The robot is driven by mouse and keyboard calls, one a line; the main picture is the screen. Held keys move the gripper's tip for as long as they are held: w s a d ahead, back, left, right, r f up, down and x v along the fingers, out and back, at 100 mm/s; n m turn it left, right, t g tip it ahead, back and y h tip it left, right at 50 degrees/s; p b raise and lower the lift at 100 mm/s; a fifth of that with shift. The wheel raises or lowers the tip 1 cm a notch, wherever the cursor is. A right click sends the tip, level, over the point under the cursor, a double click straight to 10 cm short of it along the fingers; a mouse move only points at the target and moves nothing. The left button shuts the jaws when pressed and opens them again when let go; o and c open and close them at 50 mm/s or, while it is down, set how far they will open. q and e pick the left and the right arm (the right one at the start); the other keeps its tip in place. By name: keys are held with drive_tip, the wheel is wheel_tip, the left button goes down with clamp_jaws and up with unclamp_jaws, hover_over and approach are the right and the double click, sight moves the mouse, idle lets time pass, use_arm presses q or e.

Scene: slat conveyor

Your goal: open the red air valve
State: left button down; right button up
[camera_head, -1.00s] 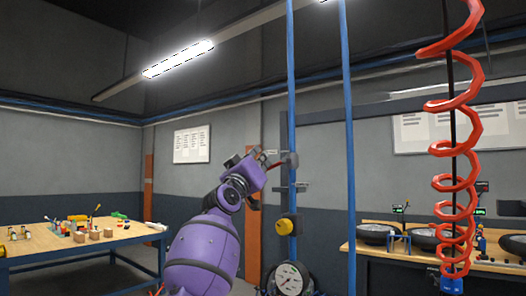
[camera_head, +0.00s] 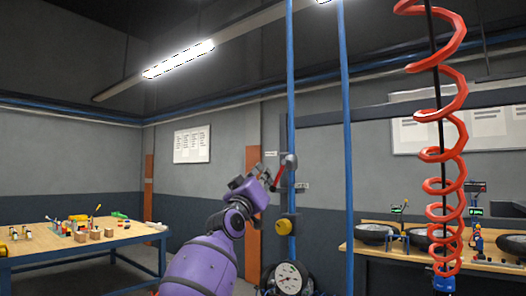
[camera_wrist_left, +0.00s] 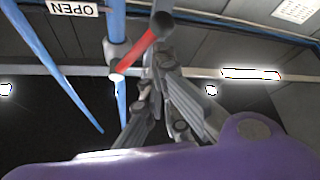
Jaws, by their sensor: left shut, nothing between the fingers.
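The red valve lever (camera_head: 282,176) is on a grey valve body (camera_head: 290,161) on the left blue pipe. It slants down and left from the body. My left gripper (camera_head: 270,178) is shut and empty, close against the lever's left side. In the left wrist view the red lever (camera_wrist_left: 136,53) runs from the pipe to a dark rounded end, and the shut fingertips (camera_wrist_left: 160,56) are beside that end. I cannot tell whether they touch it. An OPEN label (camera_wrist_left: 72,8) shows upside down there. My right gripper is not in view.
A second blue pipe (camera_head: 347,150) stands to the right. A red coiled hose (camera_head: 445,130) hangs farther right. A wooden workbench (camera_head: 30,247) stands at left.

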use_arm(q)
drive_tip(key=shift+s+d+f+p, duration=0.3)
drive_tip(key=shift+d+f, duration=0.15)
drive_tip(key=shift+f, duration=0.05)
drive_tip(key=shift+s+d+f, duration=0.1)
idle(0.4)
idle(1.2)
